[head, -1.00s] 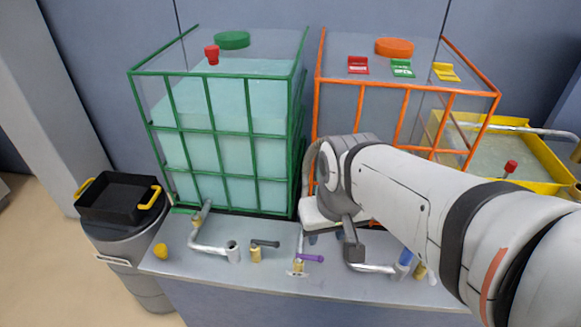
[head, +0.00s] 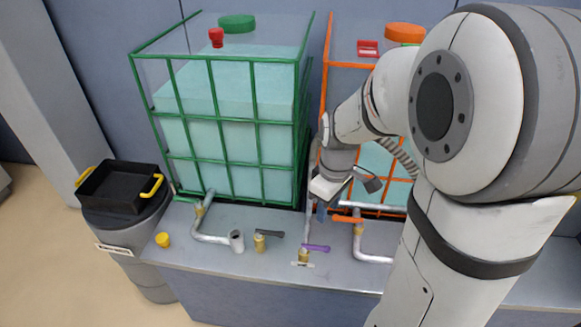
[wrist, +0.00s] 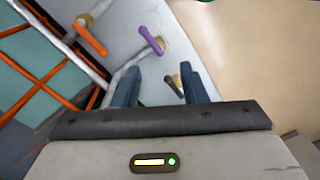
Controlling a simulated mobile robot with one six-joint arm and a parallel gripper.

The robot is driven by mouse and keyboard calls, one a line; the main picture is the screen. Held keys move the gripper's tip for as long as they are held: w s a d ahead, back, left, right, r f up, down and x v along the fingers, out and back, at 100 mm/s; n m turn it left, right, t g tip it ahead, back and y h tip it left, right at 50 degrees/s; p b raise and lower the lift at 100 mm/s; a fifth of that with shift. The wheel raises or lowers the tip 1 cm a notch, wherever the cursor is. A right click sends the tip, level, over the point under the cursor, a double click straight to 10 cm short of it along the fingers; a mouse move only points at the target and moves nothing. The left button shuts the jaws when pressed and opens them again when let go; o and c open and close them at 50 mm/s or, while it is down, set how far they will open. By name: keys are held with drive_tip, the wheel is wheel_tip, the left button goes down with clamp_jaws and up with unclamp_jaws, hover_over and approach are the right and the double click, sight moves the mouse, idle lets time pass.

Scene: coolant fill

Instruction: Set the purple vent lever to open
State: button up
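The purple vent lever (head: 316,248) sits on a small brass valve on the bench, beside a thin upright pipe, and points right in the head view. In the wrist view the purple lever (wrist: 150,38) lies beyond the fingertips, above the gap between them. My gripper (head: 320,208) is above and behind the lever in the head view, apart from it. The wrist view shows its two blue fingers (wrist: 158,82) spread with nothing held. A small white label under the valve is too small to read.
A dark grey lever (head: 270,234) is left of the purple one; it shows between the fingers in the wrist view (wrist: 172,88). An orange lever (head: 350,219) is to the right. Pipes, the green-framed tank (head: 225,130) and the orange-framed tank (head: 323,85) stand behind.

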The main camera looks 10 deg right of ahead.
sight(315, 249)
drive_tip(key=w+f+n, duration=0.1)
drive_tip(key=f+n, duration=0.1)
drive_tip(key=f, duration=0.4)
drive_tip(key=w+f+n+g+b, duration=0.1)
drive_tip(key=f+n, duration=0.1)
drive_tip(key=f, duration=0.5)
drive_tip(key=w+f+n, duration=0.2)
drive_tip(key=f, duration=0.4)
drive_tip(key=shift+a+f+g+b, duration=0.25)
drive_tip(key=shift+f+g+b, duration=0.05)
drive_tip(key=shift+g+b, duration=0.1)
drive_tip(key=shift+c, duration=0.2)
